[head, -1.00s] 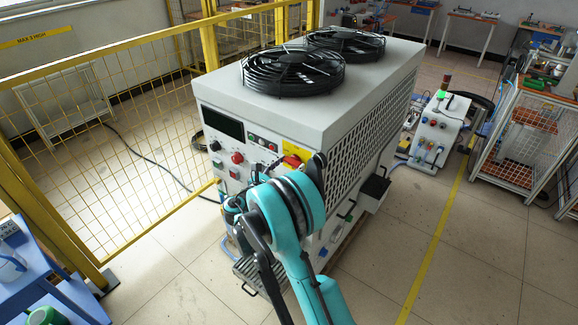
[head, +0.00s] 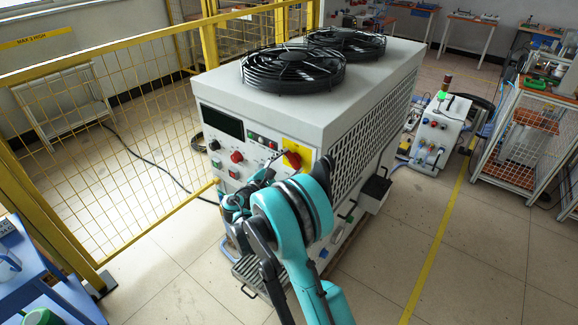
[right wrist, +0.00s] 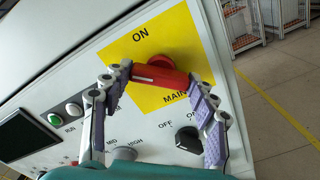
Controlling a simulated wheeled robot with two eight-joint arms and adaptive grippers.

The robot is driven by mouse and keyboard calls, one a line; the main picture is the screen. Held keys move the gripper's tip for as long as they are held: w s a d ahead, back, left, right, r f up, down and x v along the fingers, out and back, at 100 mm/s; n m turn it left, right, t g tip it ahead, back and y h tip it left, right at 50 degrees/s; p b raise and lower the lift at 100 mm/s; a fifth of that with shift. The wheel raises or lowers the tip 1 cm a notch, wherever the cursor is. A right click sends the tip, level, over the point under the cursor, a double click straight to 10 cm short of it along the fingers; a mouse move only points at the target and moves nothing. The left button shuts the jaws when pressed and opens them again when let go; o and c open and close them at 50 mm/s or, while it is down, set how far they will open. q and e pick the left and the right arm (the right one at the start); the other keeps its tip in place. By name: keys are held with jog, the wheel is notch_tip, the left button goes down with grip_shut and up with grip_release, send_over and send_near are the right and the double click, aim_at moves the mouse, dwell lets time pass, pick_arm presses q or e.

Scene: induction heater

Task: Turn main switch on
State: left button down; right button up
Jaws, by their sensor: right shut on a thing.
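The main switch is a red handle (right wrist: 160,76) on a yellow plate (right wrist: 155,45) marked ON and MAIN, on the front panel of the large grey machine. In the right wrist view, the fingers of my right gripper (right wrist: 160,84) are on both sides of the red handle and shut on it. The handle lies across the picture between them. In the head view, the yellow plate (head: 305,155) shows at the panel's right, with the red handle (head: 292,160) on it. My right gripper (head: 268,174) is partly hidden by its own arm. My left gripper is not in view.
A black selector knob (right wrist: 187,139) marked OFF and ON sits below the plate, close to a finger. A yellow mesh fence (head: 130,130) stands left of the machine.

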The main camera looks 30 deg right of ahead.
jog(key=shift+m+b, duration=0.3)
jog(key=shift+m, duration=1.4)
jog(key=o, duration=1.2)
jog(key=shift+c, duration=0.2)
jog(key=v, duration=1.2)
jog(key=shift+s+d, duration=0.1)
